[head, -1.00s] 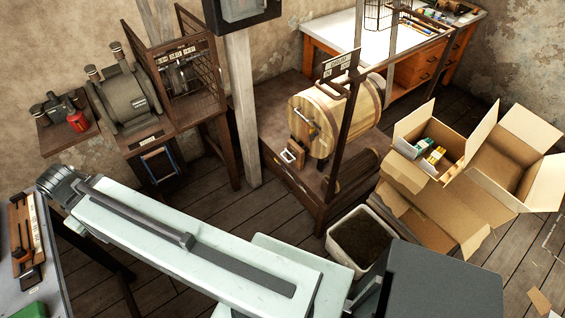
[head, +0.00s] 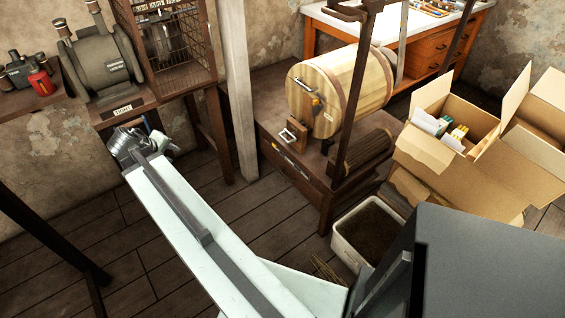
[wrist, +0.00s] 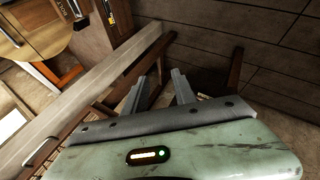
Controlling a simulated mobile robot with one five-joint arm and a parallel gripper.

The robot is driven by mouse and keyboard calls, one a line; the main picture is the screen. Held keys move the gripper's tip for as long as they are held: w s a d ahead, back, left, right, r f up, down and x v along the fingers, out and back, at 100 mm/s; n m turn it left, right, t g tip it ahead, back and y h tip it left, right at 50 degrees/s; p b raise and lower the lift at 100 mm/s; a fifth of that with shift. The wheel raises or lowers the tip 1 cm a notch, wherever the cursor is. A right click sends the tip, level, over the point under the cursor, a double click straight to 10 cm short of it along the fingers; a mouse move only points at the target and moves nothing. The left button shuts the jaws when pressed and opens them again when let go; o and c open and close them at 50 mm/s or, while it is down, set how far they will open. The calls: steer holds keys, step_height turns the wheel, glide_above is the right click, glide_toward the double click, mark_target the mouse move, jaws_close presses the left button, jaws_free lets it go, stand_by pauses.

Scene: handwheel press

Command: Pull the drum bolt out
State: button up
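The wooden drum (head: 354,78) lies on its side on a low dark stand, right of centre in the head view. A small metal bolt fitting with an orange-yellow part (head: 315,100) is on its round end face. My gripper (head: 160,142) is well to the left of the drum, below the grinder's bench, apart from both drum and bolt. In the wrist view my gripper (wrist: 160,92) has its two grey fingers spread with nothing between them. A rounded wooden surface (wrist: 35,30) fills that view's upper left; I cannot tell whether it is the drum.
A pale post (head: 236,95) stands between my gripper and the drum. A dark upright (head: 357,90) crosses in front of the drum. The grinder (head: 103,68) is at upper left. A soil-filled bin (head: 345,251) and open cardboard boxes (head: 480,170) are at right.

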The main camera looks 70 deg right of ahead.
steer(key=s+d+f+g+h+b, duration=0.1)
steer(key=s+d+f+h+b, duration=0.1)
steer(key=s+d+f+b, duration=0.5)
steer(key=s+d+f+g+h+b, duration=0.1)
steer(key=s+d+f+h+b, duration=0.2)
steer(key=s+d+f+b, duration=0.4)
steer(key=s+d+f+g+h+b, duration=0.2)
steer(key=s+d+f+b, duration=0.5)
steer(key=s+d+b, duration=0.4)
steer(key=d+b, duration=0.6)
steer(key=d, duration=0.9)
steer(key=shift+d+h, duration=0.35)
steer(key=shift+h, duration=0.05)
steer(key=shift+s+a+f, duration=0.1)
jaws_close()
